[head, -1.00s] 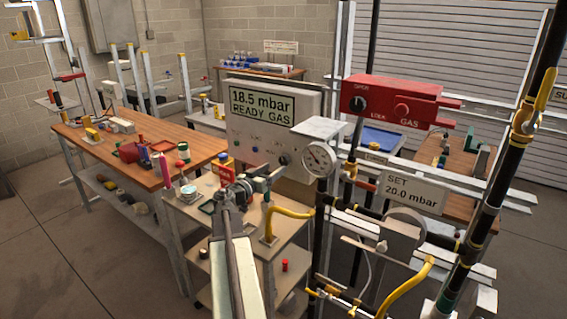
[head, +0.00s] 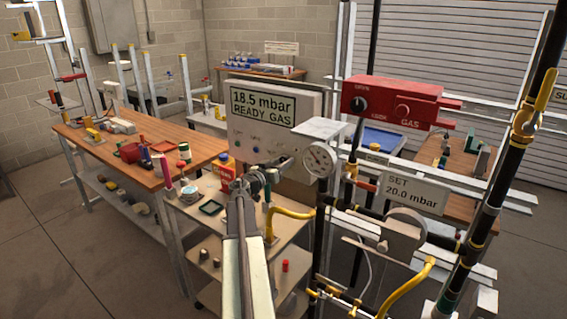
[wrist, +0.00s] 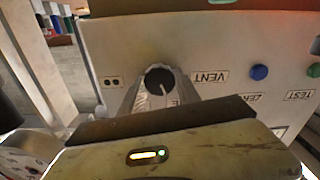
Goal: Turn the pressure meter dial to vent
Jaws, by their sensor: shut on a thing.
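The pressure meter (head: 231,118) is a pale box whose screen reads 18.5 mbar, READY GAS. In the wrist view its panel (wrist: 120,45) appears upside down. The black dial (wrist: 158,78) has a white pointer aimed down and slightly right in the picture, towards a label mostly hidden by my gripper. The VENT label (wrist: 210,77) is just right of the dial, and the pointer is not on it. My gripper (wrist: 160,90) is shut on the dial, with grey fingers at its sides. In the head view my gripper (head: 284,162) reaches the panel's lower right and hides the dial.
A blue button (wrist: 259,72) and other labels are right of the dial in the wrist view. A round gauge (head: 320,159) on a black pipe and a yellow bent pipe (head: 293,212) stand close to my arm's right. A cart (head: 200,183) with small items is at the left.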

